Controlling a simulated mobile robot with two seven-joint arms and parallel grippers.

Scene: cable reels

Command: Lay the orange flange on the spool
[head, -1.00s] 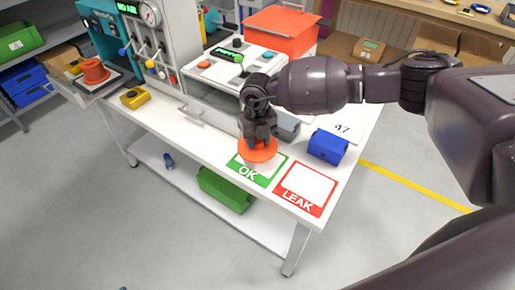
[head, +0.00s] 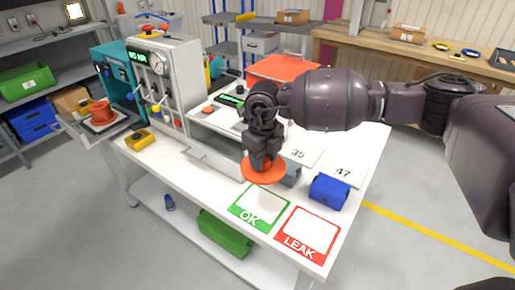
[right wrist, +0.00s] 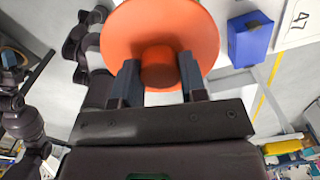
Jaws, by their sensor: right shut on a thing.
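The orange flange (head: 264,172) is a flat disc with a short round hub. My right gripper (head: 263,160) is shut on the hub and holds the disc about level above the bench, behind the green OK card. In the right wrist view the hub (right wrist: 158,68) sits between the two fingers, with the disc (right wrist: 195,35) beyond. At the far left, an orange-red round piece (head: 101,112) stands on a dark and pale plate; it may be the spool, but I cannot tell surely. A dark arm, probably my left one, shows at the right wrist view's left edge; its fingers are unclear.
The green OK card (head: 247,219) and red LEAK card (head: 298,247) lie at the bench's front. A blue box (head: 329,192) stands right of the flange. A yellow block (head: 140,140) and grey gauge panel (head: 160,85) are left. An orange-red case (head: 285,68) lies behind.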

